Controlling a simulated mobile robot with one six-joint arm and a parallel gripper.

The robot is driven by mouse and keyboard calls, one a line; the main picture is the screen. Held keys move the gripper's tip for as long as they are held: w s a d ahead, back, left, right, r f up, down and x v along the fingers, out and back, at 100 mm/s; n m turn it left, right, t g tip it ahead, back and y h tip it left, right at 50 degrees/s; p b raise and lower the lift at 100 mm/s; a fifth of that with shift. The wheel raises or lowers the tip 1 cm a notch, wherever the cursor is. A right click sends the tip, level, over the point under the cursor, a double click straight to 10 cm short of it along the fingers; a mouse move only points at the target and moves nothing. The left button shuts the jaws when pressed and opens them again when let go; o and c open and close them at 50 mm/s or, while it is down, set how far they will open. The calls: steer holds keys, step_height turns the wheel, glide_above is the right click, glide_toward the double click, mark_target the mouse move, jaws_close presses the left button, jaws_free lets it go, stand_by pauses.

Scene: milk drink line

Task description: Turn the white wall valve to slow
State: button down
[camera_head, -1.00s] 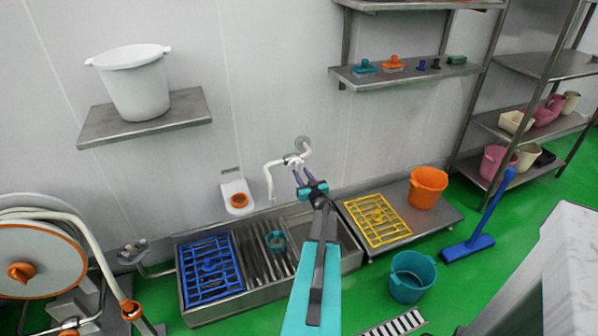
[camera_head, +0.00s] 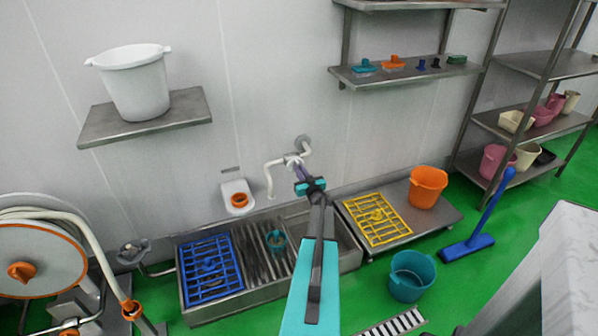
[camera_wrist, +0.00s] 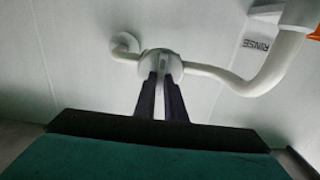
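The white wall valve (camera_head: 291,158) sits on a bent white pipe on the back wall, above the steel sink. In the wrist view its round body (camera_wrist: 161,64) is straight ahead, with pipe running off both sides. My gripper (camera_head: 297,166) is at the valve from below and in front. Its two dark purple fingers (camera_wrist: 160,84) are close together at the lower part of the valve, with a narrow pale strip between them. They look shut on the valve's handle, which they mostly hide. The valve's setting marks cannot be read.
A RINSE label (camera_wrist: 257,45) is on the wall beside the pipe. A white dispenser with an orange ring (camera_head: 238,196) hangs left of the pipe. The sink trough (camera_head: 262,282) holds a blue rack (camera_head: 210,268). A yellow rack (camera_head: 376,219) and orange bucket (camera_head: 428,187) stand right.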

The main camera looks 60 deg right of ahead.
steer(key=shift+f+n+b, duration=0.1)
steer(key=shift+n+b, duration=0.3)
steer(key=shift+w+a+n+b, duration=0.15)
steer(key=shift+n+b, duration=2.35)
steer(key=shift+n, duration=0.1)
steer(key=c, duration=1.8)
jaws_free()
steer(key=shift+v, duration=6.9)
